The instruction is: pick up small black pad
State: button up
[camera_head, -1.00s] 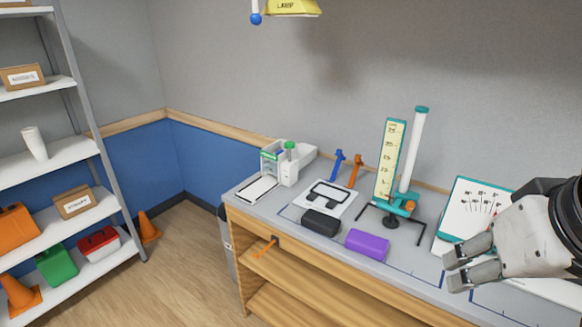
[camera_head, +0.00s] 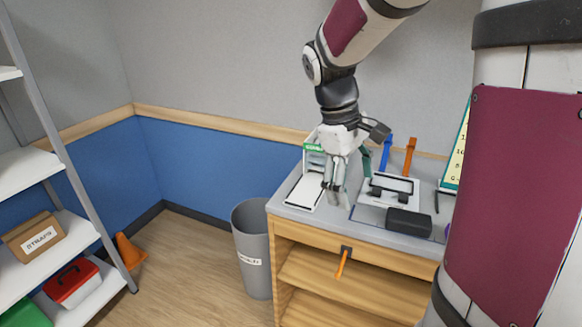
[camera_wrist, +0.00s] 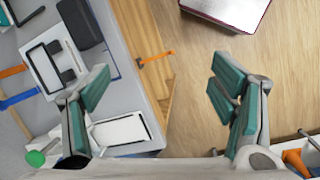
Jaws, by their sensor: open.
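A black block (camera_head: 408,222) with rounded edges lies near the bench's front edge; it also shows in the wrist view (camera_wrist: 80,22) at upper left. Beside it, a white sheet (camera_head: 374,202) bears a black-edged frame (camera_head: 392,183) and small black pieces (camera_wrist: 68,75). I cannot tell which of these black things is the pad. My gripper (camera_head: 336,192) points down over the bench's left end, left of them. The wrist view shows my gripper (camera_wrist: 165,98) open, with teal finger pads wide apart and nothing held.
A white panel with a black edge (camera_head: 305,190) lies at the bench's left end. A green-topped white holder, blue clamp (camera_head: 386,153) and orange clamp (camera_head: 409,156) stand behind. A grey bin (camera_head: 252,250) stands left of the bench. My arm hides the bench's right side.

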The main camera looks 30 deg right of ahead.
jog(key=w+d+f+n+g+h+b, duration=0.2)
jog(key=w+d+f+g+h+b, duration=0.15)
jog(key=w+d+f, duration=0.45)
jog(key=n+g+h+b, duration=0.3)
jog(key=g+b, duration=0.1)
jog(key=g, duration=0.1)
send_near(409, 217)
jog(key=x, duration=0.2)
jog(key=p+x, duration=0.1)
jog(key=x, duration=0.1)
jog(key=shift+s+r, duration=0.2)
jog(key=shift+s, duration=0.1)
jog(key=shift+t, duration=0.25)
jog(key=shift+f+p+x, duration=0.2)
jog(key=shift+p+x, duration=0.1)
jog(key=shift+x, duration=2.7)
jog(key=shift+w, duration=0.2)
jog(key=c, duration=1.1)
